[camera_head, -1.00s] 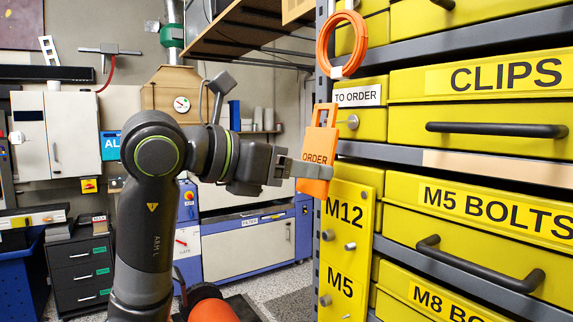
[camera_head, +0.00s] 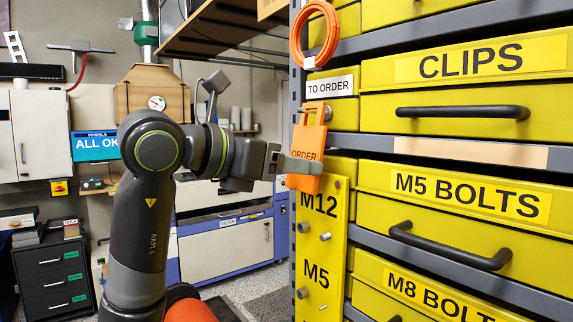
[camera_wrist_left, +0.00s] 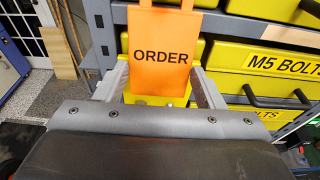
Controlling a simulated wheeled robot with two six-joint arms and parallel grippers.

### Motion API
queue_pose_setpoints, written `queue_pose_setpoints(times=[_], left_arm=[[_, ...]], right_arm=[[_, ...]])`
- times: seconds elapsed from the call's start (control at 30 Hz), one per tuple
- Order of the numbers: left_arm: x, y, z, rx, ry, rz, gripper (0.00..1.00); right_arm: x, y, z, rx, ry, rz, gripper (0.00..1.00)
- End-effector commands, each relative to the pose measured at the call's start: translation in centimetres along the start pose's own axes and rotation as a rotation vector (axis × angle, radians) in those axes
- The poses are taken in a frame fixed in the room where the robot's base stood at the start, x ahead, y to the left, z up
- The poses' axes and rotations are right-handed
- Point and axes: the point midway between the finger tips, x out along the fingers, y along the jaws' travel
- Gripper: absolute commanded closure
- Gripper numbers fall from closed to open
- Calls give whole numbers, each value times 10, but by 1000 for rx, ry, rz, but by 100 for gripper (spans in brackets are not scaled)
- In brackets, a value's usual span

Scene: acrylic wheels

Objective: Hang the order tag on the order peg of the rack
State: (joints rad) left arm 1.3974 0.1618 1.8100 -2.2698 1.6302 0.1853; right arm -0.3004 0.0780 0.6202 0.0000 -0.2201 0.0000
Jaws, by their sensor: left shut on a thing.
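The orange order tag (camera_head: 306,150) is a flat plate with a loop at its top, held upright in front of the rack's left edge. My left gripper (camera_head: 285,166) is shut on its lower part. In the left wrist view the tag (camera_wrist_left: 161,50), with its word ORDER, stands between the two fingers (camera_wrist_left: 160,88). The "TO ORDER" label (camera_head: 330,86) is on the rack just above the tag. The tag's loop overlaps the order peg's place below that label; I cannot tell whether the loop is around the peg. My right gripper is not in view.
An orange cable coil (camera_head: 315,35) hangs above the label. Below the tag, a yellow M12/M5 panel (camera_head: 322,250) has several short pegs. Yellow drawers with protruding dark handles (camera_head: 462,112) fill the right. Open floor (camera_head: 245,285) lies left of the rack.

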Motion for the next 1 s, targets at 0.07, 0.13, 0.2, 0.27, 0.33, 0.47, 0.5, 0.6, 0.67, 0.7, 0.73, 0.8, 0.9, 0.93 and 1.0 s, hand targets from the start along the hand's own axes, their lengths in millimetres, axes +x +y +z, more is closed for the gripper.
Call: queue_pose_setpoints(times=[0.07, 0.13, 0.2, 0.27, 0.33, 0.47, 0.5, 0.6, 0.67, 0.7, 0.73, 0.8, 0.9, 0.93, 1.0], left_arm=[[0, 0, 0, 0, 0, 0, 56], [0, 0, 0, 0, 0, 0, 56], [0, 0, 0, 0, 0, 0, 56], [0, 0, 0, 0, 0, 0, 56], [0, 0, 0, 0, 0, 0, 56], [0, 0, 0, 0, 0, 0, 27], [0, 0, 0, 0, 0, 0, 22], [0, 0, 0, 0, 0, 0, 12], [0, 0, 0, 0, 0, 0, 12], [0, 0, 0, 0, 0, 0, 12], [0, 0, 0, 0, 0, 0, 12], [0, 0, 0, 0, 0, 0, 12], [0, 0, 0, 0, 0, 0, 12], [0, 0, 0, 0, 0, 0, 12], [-1, 0, 0, 0, 0, 0, 12]], right_arm=[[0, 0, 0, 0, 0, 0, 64], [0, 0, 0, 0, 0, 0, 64], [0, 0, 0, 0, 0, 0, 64], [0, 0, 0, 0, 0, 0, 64], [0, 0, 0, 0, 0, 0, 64], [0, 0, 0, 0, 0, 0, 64], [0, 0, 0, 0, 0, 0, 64], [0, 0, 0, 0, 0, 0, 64], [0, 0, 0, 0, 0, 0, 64], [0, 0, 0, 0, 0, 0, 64], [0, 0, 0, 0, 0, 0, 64], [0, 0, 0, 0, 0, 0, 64], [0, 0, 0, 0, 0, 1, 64], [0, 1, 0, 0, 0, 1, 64], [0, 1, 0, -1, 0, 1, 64]])
